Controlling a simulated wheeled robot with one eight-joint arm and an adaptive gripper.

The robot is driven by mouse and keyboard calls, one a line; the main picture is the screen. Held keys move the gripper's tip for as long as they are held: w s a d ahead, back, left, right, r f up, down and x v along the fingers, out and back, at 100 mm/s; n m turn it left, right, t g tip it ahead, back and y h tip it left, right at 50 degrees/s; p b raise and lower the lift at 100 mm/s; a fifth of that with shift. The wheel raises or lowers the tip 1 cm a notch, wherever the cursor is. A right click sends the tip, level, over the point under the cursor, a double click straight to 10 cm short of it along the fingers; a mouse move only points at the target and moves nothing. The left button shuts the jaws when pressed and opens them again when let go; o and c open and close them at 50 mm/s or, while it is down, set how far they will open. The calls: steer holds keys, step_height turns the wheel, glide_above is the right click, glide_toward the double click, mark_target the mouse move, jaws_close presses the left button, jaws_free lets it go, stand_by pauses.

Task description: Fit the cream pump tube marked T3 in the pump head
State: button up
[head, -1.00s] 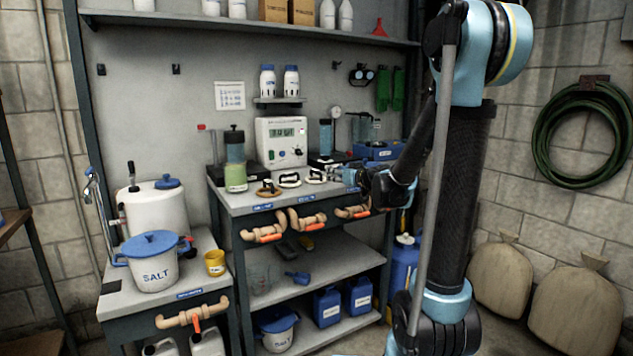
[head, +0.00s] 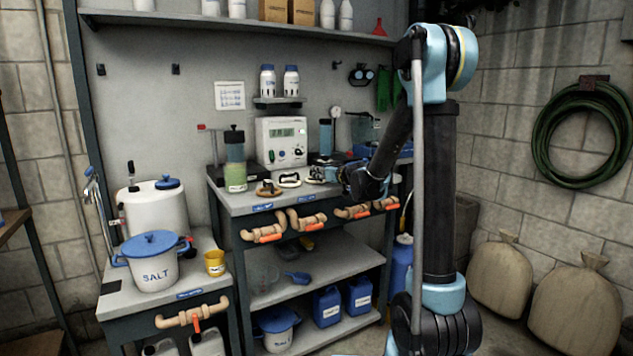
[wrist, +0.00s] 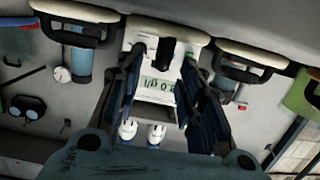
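No T3 mark is readable. My gripper (head: 333,173) is at the right tube's right side in the head view. In the wrist view, its fingers (wrist: 164,60) are apart and empty, with the middle tube (wrist: 165,28) beyond the tips. A white unit (head: 282,142) with a lit display stands behind the tubes. I cannot make out the pump head for certain.
A green-filled cylinder (head: 235,172) stands left of the white unit. Orange-handled pipes (head: 308,222) run along the bench's front. Two white bottles (head: 291,80) sit on a small shelf above.

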steer(key=shift+x, duration=2.6)
steer(key=shift+f, duration=0.1)
jaws_close()
